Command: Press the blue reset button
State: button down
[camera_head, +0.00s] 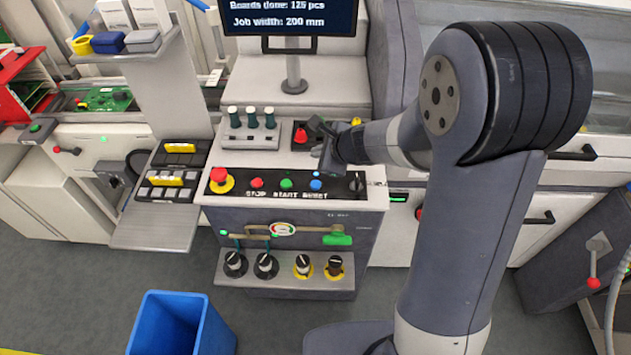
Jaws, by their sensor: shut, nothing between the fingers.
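The blue reset button (316,184) sits on a dark strip on the sloped top of the control panel (215,158). It is the rightmost of a row with a red button (257,183) and a green button (286,184), above the printed words STOP, START and RESET. My gripper (326,160) is shut and empty. It shows just above and slightly right of the blue button. The button is uncovered in this view, and I cannot tell how large the gap to it is.
A red emergency stop (218,178) on a yellow base is at the strip's left end, and a black selector knob (356,183) at its right. A monitor (290,18) rises at the back. A blue bin (180,325) stands on the floor.

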aim_at(319, 186)
jog(key=shift+f+b, duration=4.15)
jog(key=shift+f, duration=0.25)
jog(key=shift+f+b, duration=0.4)
jog(key=shift+b, duration=0.1)
jog(key=shift+f+b, duration=0.45)
jog(key=shift+b, duration=0.05)
jog(key=shift+r, duration=0.15)
jog(key=shift+r+p, duration=0.7)
jog(key=shift+p, duration=0.05)
jog(key=shift+r, duration=0.1)
notch_tip(319, 186, up, 5)
jog(key=p, duration=0.4)
